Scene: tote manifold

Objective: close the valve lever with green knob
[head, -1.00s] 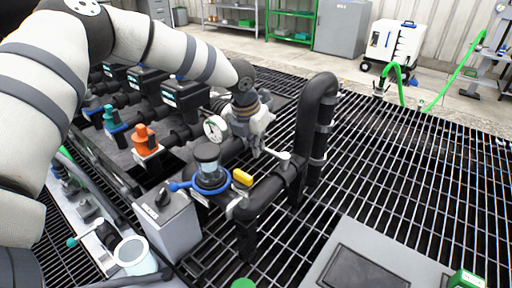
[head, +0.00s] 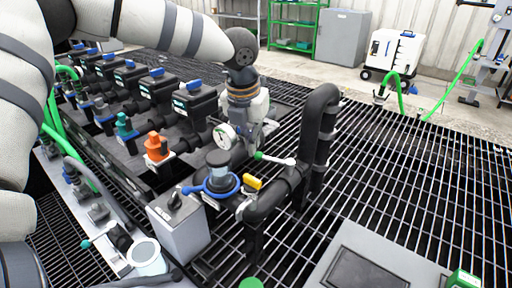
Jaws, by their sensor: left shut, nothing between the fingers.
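The valve lever's green knob (head: 258,155) shows at the left end of a pale lever arm (head: 276,159). The arm runs right to a pivot on the black pipe (head: 268,206), beside the tall pipe loop. My left gripper (head: 248,142) points down just left of and behind the knob, near the pressure gauge (head: 225,136). It is shut with nothing in it. A small gap shows between it and the knob, but I cannot tell the depth. Its fingertips are partly hidden among the fittings. My right gripper is not in view.
A clear filter bowl with a blue ring (head: 221,186) and a yellow handle (head: 253,183) stand close in front. The tall black pipe loop (head: 322,110) rises to the right. Orange (head: 156,146) and teal (head: 124,127) fittings line the manifold. Open grating lies to the right.

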